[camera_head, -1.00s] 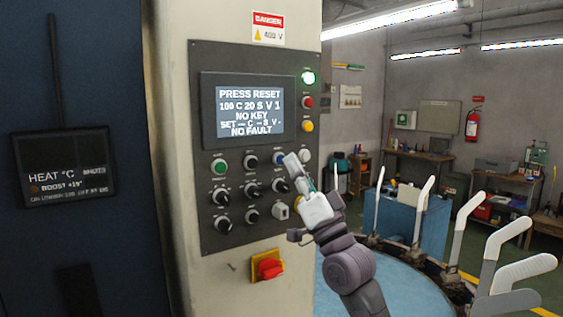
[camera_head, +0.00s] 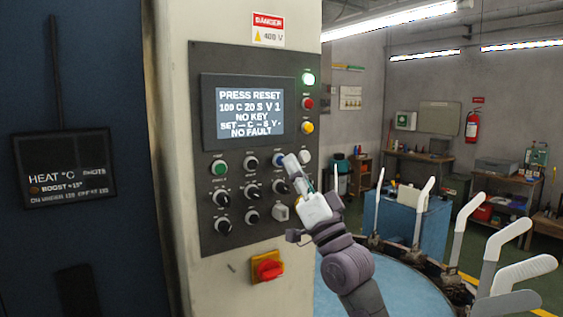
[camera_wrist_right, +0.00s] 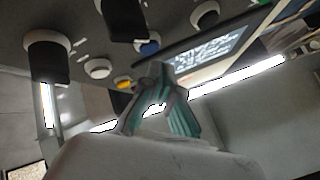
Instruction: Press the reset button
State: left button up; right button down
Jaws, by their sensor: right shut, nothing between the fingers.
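The control panel (camera_head: 237,239) has a lit screen (camera_head: 249,108) that reads "PRESS RESET", "NO KEY" and "NO FAULT". A blue button (camera_head: 279,157) sits in the row below the screen, partly hidden by my right gripper (camera_head: 290,160). Button labels are too small to read, so I cannot confirm which one is reset. My right gripper is shut and empty, its tips close to the panel beside the blue button. In the right wrist view the fingers (camera_wrist_right: 157,75) are just below the blue button (camera_wrist_right: 148,48); contact cannot be told. My left gripper is out of view.
A green button (camera_head: 219,167), a white button (camera_head: 304,156) and several black knobs surround the spot. A red rotary switch (camera_head: 267,267) is below the panel. A blue round table with upright pale forms (camera_head: 424,195) stands to the right.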

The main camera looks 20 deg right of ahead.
jog(key=shift+w, duration=0.15)
dwell(0.4)
jog(key=shift+w, duration=0.25)
jog(key=shift+w+a, duration=0.1)
jog(key=shift+w, duration=0.35)
dwell(0.7)
jog(key=shift+s, duration=0.85)
jog(key=s, duration=0.3)
jog(key=s+d, duration=0.1)
jog(key=s, duration=0.1)
jog(key=shift+p, duration=0.4)
jog(key=shift+w+a+f, duration=0.1)
jog(key=shift+f, duration=0.05)
dwell(0.5)
